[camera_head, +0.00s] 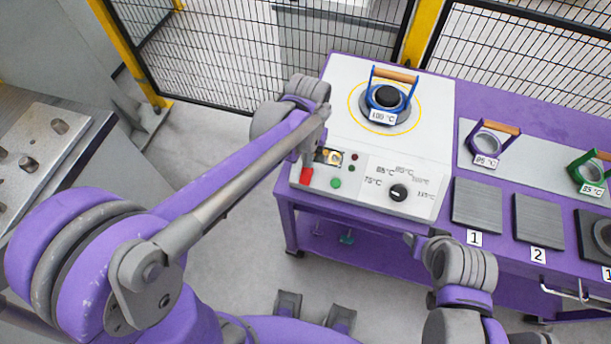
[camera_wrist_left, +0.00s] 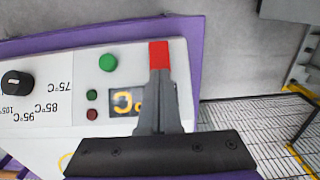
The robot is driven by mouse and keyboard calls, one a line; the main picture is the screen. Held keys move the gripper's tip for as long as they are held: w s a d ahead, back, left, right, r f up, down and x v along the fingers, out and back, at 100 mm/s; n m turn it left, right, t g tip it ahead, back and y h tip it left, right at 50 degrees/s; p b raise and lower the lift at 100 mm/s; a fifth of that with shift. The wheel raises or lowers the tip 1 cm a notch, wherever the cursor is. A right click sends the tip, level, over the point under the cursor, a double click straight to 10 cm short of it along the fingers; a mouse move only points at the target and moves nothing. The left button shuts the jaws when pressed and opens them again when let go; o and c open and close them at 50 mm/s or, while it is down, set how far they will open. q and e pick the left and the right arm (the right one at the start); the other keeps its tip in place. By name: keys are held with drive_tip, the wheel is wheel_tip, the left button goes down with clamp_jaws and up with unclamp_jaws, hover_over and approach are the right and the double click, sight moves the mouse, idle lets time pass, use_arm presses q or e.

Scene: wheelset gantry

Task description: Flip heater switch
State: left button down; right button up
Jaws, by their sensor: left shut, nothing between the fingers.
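The heater (camera_head: 350,110) is a white unit on the purple table, with a front control panel. Its red switch (camera_head: 306,176) is at the panel's left end; it also shows in the left wrist view (camera_wrist_left: 159,55). My left gripper (camera_head: 307,157) is shut and empty, its fingertips right at the red switch. In the left wrist view the grey fingers (camera_wrist_left: 158,85) overlap the switch's near end; I cannot tell whether they touch. A lit display (camera_wrist_left: 128,102), green button (camera_wrist_left: 107,62) and black knob (camera_wrist_left: 17,84) are beside it. My right gripper (camera_head: 413,240) is small and partly hidden.
A blue ring tool (camera_head: 385,97) with a wooden handle sits on the heater's top plate. Purple (camera_head: 484,150) and green (camera_head: 589,171) ring tools and numbered dark plates (camera_head: 477,203) are on the table at right. A black mesh fence (camera_head: 220,60) stands behind; grey machinery is at left.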

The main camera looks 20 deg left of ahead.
use_arm(q)
drive_tip(key=shift+f+b, duration=0.3)
drive_tip(key=shift+f, duration=0.3)
use_arm(e)
drive_tip(key=shift+s+f, duration=0.1)
drive_tip(key=shift+f, duration=0.35)
use_arm(q)
wheel_tip(320, 180, up, 7)
drive_tip(key=p, duration=0.3)
drive_tip(key=shift+p, duration=0.35)
use_arm(e)
drive_tip(key=r, duration=0.1)
drive_tip(key=w+r, duration=0.1)
drive_tip(key=r, duration=0.1)
drive_tip(key=w+r, duration=0.1)
drive_tip(key=r, duration=0.1)
drive_tip(key=shift+s, duration=0.1)
use_arm(q)
drive_tip(key=s+a+t, duration=0.5)
drive_tip(key=s+a, duration=0.1)
drive_tip(key=s, duration=0.6)
drive_tip(key=shift+a+f+t, duration=0.25)
drive_tip(key=shift+a+t, duration=0.05)
drive_tip(key=shift+t, duration=0.1)
